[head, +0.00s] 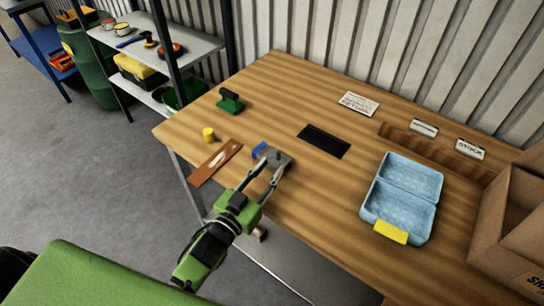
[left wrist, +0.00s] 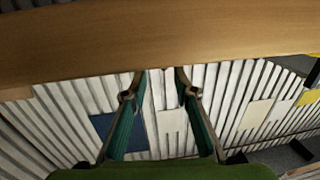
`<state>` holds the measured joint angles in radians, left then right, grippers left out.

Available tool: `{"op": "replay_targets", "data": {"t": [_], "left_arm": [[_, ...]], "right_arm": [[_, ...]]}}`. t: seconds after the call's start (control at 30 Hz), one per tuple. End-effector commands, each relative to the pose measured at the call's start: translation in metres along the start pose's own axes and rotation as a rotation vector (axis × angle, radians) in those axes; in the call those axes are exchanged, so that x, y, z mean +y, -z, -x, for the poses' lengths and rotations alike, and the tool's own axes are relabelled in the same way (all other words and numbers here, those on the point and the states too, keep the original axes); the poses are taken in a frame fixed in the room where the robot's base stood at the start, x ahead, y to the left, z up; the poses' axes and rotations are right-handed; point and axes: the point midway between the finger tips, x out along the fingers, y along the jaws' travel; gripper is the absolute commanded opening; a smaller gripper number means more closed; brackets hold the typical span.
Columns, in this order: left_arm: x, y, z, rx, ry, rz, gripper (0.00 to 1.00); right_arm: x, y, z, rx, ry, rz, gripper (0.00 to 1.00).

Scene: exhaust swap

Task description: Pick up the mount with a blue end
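The mount with a blue end (head: 260,150) lies near the front edge of the wooden table (head: 300,90) in the head view. Its blue end points left, and its grey body is partly hidden behind my left gripper's fingers. My left gripper (head: 270,169) is open, with its fingertips at the near side of the mount. I cannot tell whether they touch it. In the left wrist view the fingers of my left gripper (left wrist: 160,72) are apart with nothing between them, and the mount does not show. My right gripper is not in view.
A brown board (head: 215,163) and a yellow cylinder (head: 208,134) lie left of the mount. A black mat (head: 324,141) is to its right. An open light-blue case (head: 376,207) and a cardboard box (head: 512,225) stand farther right. A green tool (head: 230,102) is at back left.

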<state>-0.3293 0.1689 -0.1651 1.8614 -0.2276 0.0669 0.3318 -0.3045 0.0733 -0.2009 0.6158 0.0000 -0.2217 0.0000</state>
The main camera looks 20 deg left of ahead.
Motion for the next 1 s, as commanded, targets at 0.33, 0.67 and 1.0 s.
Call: {"op": "replay_targets", "data": {"t": [0.33, 0.67, 1.0], "left_arm": [[-0.006, -0.001, -0.043, 0.001, 0.000, 0.000, 0.27], [-0.006, -0.004, -0.051, 0.000, 0.000, 0.000, 0.27], [-0.006, -0.002, -0.051, 0.002, -0.001, 0.000, 0.00]], "right_arm": [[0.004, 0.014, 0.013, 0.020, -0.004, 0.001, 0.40], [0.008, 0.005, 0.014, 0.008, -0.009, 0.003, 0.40], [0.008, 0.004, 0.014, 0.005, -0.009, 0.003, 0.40]]}}
